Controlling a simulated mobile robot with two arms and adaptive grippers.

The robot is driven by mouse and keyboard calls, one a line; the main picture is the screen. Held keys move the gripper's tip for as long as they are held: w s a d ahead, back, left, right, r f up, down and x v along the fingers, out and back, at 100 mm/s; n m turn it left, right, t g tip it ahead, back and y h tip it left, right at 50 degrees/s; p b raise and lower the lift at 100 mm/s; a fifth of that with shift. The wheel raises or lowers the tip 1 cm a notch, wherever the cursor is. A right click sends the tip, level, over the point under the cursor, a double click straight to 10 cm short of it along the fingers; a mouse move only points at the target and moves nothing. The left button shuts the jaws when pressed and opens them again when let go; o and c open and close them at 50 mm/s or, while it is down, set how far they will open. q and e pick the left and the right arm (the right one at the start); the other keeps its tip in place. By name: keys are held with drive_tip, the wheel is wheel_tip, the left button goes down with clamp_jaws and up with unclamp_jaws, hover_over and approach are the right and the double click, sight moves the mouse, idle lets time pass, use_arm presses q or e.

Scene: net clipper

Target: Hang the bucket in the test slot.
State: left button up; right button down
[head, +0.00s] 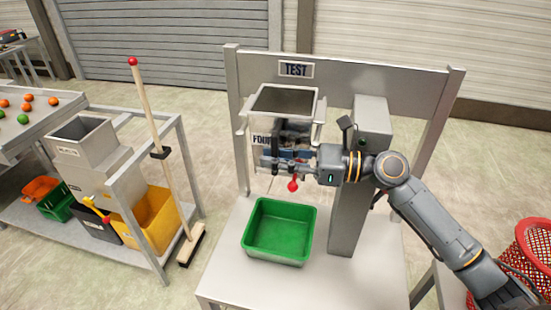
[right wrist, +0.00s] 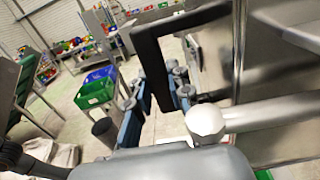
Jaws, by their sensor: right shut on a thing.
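The bucket (head: 284,101) is a grey, open-topped metal box with a dark inside. It is upright in the head view, below the TEST sign (head: 296,69) and between the posts of the grey test frame (head: 370,72). I cannot tell whether its sides rest on the slot's supports. My right gripper (head: 275,163) is at the bucket's near side, shut on its black handle, which shows between the fingers in the right wrist view (right wrist: 143,62). The gripper hides part of the bucket's lower front. My left gripper is not in view.
A green bin (head: 279,231) stands on the table below the bucket. A red knob (head: 292,185) hangs just under my right gripper. A grey column (head: 352,200) stands right of the bucket. A broom (head: 160,150) and a shelf with a yellow bin (head: 160,222) are at left.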

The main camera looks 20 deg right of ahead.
drive_tip(key=shift+w+d+r, duration=0.2)
drive_tip(key=shift+d+r, duration=0.05)
drive_tip(key=shift+r, duration=0.25)
drive_tip(key=shift+w+d+r+p, duration=0.1)
drive_tip(key=shift+d+r+p, duration=0.05)
drive_tip(key=shift+p, duration=0.2)
drive_tip(key=shift+f, duration=0.75)
idle(0.3)
